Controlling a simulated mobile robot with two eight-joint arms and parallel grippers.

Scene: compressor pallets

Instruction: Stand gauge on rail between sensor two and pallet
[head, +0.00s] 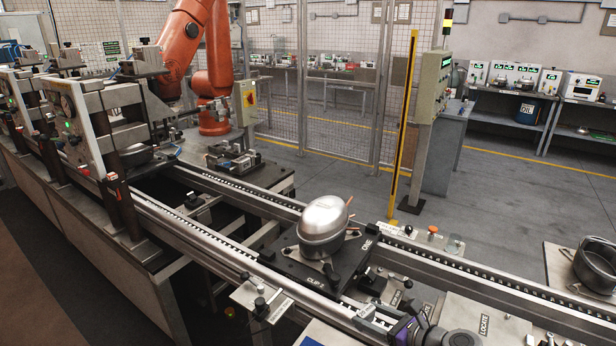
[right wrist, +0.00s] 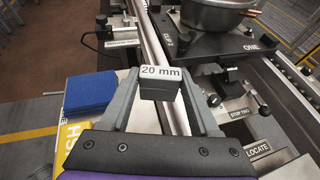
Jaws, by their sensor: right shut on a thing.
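My right gripper (head: 378,318) comes in at the lower middle of the head view. In the right wrist view (right wrist: 160,92) its fingers are shut on a dark block gauge with a white "20 mm" face (right wrist: 161,73). The near rail (right wrist: 150,38) runs behind the gauge; whether they touch I cannot tell. The sensor two bracket (right wrist: 122,43) is left of the rail, and shows in the head view (head: 262,303). The black pallet (right wrist: 211,48) is on the rails to the right, carrying a silver compressor (head: 323,222). My left gripper is not in view.
Blue blocks (right wrist: 91,92) and a yellow piece (right wrist: 75,134) lie left of the gripper. The stop two fitting (right wrist: 232,85) and a locate plate (right wrist: 272,150) are at right. An orange robot arm (head: 190,50) stands behind the line.

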